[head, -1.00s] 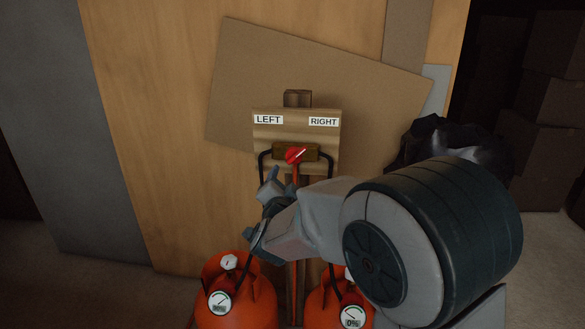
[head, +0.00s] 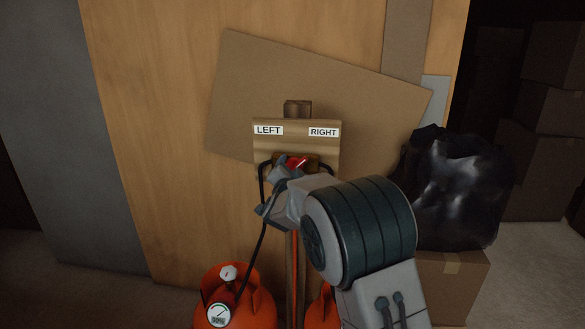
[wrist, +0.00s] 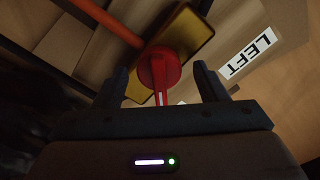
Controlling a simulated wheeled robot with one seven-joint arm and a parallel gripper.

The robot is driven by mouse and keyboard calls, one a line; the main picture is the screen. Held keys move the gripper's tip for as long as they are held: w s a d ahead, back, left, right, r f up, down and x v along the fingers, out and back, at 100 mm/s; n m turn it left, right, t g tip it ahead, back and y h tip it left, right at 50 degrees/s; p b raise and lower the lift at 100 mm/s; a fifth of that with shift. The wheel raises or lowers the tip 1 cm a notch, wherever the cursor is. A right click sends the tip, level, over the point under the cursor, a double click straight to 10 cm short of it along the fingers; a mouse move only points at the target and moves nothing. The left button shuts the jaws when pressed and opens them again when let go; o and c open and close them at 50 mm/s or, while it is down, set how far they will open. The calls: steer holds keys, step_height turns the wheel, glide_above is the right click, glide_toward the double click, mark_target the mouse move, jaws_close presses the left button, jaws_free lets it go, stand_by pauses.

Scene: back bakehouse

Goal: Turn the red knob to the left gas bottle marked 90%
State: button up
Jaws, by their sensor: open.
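The red knob (head: 298,160) sits on a brass block on a wooden board, under the LEFT and RIGHT labels. Its white mark slants up toward the RIGHT label. My gripper (head: 285,168) is at the knob and partly covers it. In the wrist view, the knob (wrist: 160,70) is between my open fingers (wrist: 162,84), with a gap visible on each side. The left gas bottle (head: 240,296) is orange, with a gauge (head: 219,315) that appears to read 90%. The right gas bottle (head: 319,312) is mostly hidden behind my arm; its gauge is hidden.
The LEFT label (head: 268,130) and RIGHT label (head: 324,132) are on the board (head: 297,122). Black hoses (head: 254,262) run down from the valve. A black bag (head: 455,185) sits on a cardboard box (head: 452,285) at the right. Leaning panels stand behind.

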steer(key=shift+w, duration=0.2)
steer(key=c, duration=1)
